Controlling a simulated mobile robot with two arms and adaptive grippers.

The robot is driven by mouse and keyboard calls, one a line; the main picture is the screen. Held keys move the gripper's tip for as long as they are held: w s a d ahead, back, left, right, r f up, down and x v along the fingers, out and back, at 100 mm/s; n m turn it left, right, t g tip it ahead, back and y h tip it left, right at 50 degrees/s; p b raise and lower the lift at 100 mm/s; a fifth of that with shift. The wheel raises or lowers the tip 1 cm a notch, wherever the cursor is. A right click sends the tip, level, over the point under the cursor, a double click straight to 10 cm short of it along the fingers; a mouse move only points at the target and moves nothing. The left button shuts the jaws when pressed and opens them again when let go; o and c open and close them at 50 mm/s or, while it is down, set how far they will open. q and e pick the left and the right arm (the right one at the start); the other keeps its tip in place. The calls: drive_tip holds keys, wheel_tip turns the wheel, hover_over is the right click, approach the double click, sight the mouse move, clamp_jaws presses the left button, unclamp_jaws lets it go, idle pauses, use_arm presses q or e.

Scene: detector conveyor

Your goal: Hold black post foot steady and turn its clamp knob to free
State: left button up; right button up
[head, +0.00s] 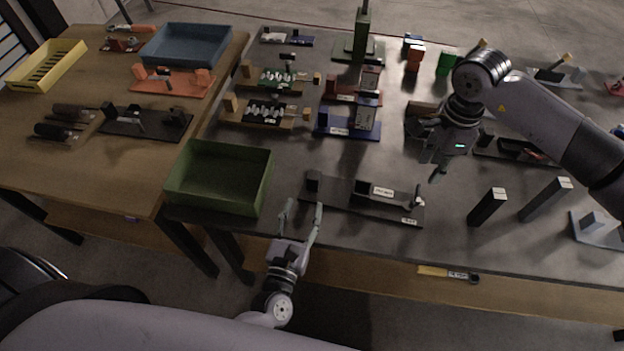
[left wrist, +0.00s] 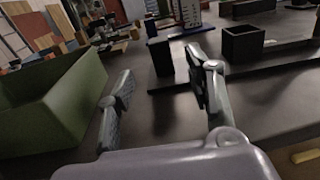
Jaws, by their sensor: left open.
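A long black base (head: 340,200) with upright blocks and white labels lies at the table's front, right of the green bin. I cannot tell for sure that it is the post foot, and no clamp knob is clear. Its black block (left wrist: 161,57) and open-topped black box (left wrist: 243,45) show in the left wrist view. My left gripper (head: 302,207) is open and empty at the table's front edge, just short of the base's left end; its fingers (left wrist: 162,98) are apart. My right gripper (head: 435,172) hangs above and behind the base's right end; its fingers are unclear.
The green bin (head: 218,205) stands close left of my left gripper; its wall (left wrist: 60,100) also shows in the left wrist view. Two black posts with white tops, one nearer (head: 487,208) and one farther (head: 545,200), stand at right. Several fixtures crowd the table behind.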

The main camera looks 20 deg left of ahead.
sight(312, 183)
use_arm(q)
drive_tip(key=w, duration=1)
drive_tip(key=shift+w, duration=0.25)
drive_tip(key=shift+c, duration=0.3)
clamp_jaws()
